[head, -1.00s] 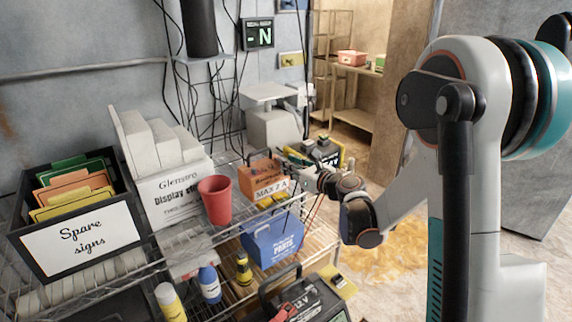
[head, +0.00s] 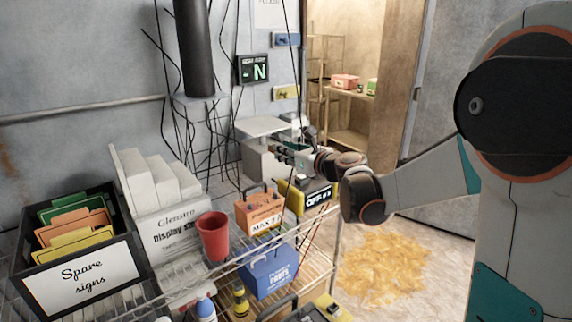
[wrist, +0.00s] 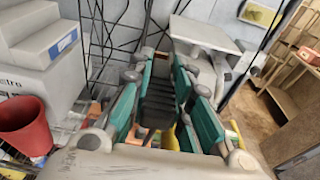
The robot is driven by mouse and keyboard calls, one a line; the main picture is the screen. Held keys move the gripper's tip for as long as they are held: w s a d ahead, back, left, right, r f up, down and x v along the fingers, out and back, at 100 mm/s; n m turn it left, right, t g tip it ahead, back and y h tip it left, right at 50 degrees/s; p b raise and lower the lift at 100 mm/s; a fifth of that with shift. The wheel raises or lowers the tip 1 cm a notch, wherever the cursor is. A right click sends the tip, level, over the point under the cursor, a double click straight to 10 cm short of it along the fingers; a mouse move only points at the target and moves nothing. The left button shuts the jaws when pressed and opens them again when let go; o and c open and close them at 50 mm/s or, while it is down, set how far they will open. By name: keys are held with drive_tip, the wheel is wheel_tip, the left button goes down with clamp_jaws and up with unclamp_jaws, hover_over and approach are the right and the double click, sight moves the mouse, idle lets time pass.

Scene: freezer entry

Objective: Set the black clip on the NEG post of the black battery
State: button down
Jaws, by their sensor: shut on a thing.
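My gripper (head: 284,152), with teal and grey fingers, is held above the far right end of the wire shelf. It also shows in the wrist view (wrist: 160,76), shut on a dark, ribbed piece between the fingers, which I take for the black clip (wrist: 160,102); its shape is mostly hidden. The black battery (head: 304,313) stands low at the bottom edge of the head view, well below and in front of my gripper. Only its top edge and handle show; its NEG post is out of sight.
A yellow and black box reading OFF (head: 313,196) and an orange box (head: 260,209) stand under my gripper. A blue parts box (head: 270,272), a red cup (head: 213,236) and a spare signs bin (head: 80,255) are nearby. Loose cables hang behind. Thin leads hang at the shelf's right end.

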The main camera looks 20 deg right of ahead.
wheel_tip(320, 180, up, 7)
drive_tip(key=p, duration=0.3)
drive_tip(key=shift+p, duration=0.3)
idle(0.6)
drive_tip(key=shift+f, duration=0.1)
